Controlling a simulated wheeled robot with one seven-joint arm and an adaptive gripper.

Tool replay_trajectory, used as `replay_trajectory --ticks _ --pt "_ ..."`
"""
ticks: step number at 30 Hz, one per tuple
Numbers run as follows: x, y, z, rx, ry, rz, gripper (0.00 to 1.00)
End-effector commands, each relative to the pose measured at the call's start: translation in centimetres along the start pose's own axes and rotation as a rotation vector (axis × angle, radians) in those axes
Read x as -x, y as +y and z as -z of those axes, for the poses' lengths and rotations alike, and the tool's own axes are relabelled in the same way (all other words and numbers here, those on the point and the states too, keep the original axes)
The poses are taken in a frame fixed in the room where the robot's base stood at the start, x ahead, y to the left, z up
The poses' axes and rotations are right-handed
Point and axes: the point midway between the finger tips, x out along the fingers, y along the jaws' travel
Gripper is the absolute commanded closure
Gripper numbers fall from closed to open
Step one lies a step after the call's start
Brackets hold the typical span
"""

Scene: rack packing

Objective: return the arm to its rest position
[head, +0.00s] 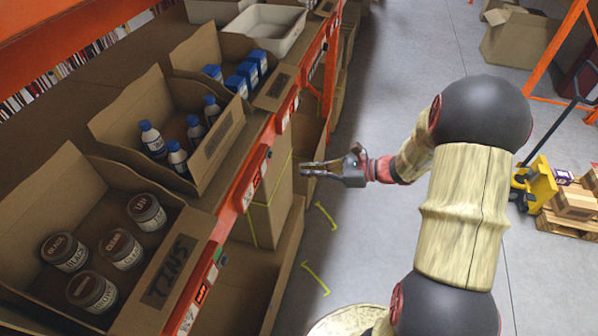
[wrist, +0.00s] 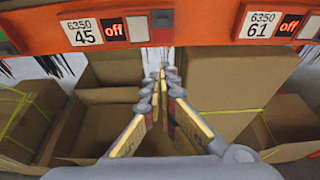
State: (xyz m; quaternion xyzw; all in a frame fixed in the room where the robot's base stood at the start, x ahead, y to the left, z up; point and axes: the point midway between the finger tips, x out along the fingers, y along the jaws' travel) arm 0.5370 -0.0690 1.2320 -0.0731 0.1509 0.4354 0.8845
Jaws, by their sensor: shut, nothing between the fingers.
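My gripper (head: 306,169) is shut and empty. In the head view it points left at the end of my arm, in front of the orange shelf beam (head: 245,180) and apart from the bins. In the wrist view my gripper (wrist: 161,75) shows its fingers together, pointing toward the orange beam (wrist: 200,20) with its labels 45 and 61. My arm is bent and extends over the aisle on the right of the rack.
A bin (head: 135,315) marked TINS holds several tins. Bins with white bottles (head: 152,140) and blue-capped containers (head: 237,85) stand behind it. Cardboard boxes (head: 265,210) sit below the beam. A yellow pallet jack (head: 540,185) stands at right.

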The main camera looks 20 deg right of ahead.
Motion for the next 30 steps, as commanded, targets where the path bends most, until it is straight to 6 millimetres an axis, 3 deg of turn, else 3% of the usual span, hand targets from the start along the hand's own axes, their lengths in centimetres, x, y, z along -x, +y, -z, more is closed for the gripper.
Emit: replay_trajectory --ticks 18,21,25,30 --pt "0.2 0.0 0.0 0.007 0.000 0.000 1.00" --pt "0.2 0.2 0.8 0.068 0.031 -0.009 1.00" --pt "0.6 4.2 4.2 0.179 0.135 -0.126 1.00" --pt "3.1 9.9 6.4 0.475 0.309 -0.341 1.00"
